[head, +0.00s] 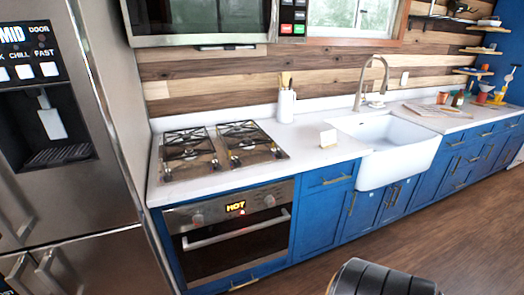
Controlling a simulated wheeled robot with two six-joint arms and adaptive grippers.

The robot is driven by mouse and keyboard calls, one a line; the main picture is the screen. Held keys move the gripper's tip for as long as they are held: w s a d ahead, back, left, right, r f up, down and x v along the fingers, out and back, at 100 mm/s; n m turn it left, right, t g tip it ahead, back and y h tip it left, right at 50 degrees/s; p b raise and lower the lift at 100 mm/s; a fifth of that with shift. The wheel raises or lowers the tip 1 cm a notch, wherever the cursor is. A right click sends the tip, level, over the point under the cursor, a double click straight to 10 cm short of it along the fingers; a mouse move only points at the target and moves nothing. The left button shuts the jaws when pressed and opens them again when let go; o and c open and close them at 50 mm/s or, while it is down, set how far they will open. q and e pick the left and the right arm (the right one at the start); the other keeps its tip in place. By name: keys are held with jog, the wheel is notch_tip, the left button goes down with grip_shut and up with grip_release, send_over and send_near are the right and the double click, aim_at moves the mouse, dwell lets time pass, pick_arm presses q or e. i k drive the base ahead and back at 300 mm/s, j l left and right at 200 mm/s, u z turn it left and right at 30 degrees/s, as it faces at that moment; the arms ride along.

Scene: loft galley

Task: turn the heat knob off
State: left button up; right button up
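The steel oven (236,248) sits under the counter, left of the blue cabinets. Its panel has a left knob (198,218) and a right knob (270,200). Between them a display (235,206) reads "HOT", with a small red light (242,212) lit below it. I cannot tell which knob is the heat knob or read the knobs' exact angles. Neither of my grippers is in view. A dark rounded part at the bottom edge, right of the oven, looks like a piece of my arm and is well apart from the oven.
A steel fridge (120,185) stands close on the left. A cooktop (222,150) lies on the counter above the oven, under a microwave (205,20). The oven handle (232,233) sticks out below the knobs. The wooden floor (300,272) before the oven looks clear.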

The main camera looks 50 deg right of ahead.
aim_at(270, 200)
jog(key=z, duration=1.7)
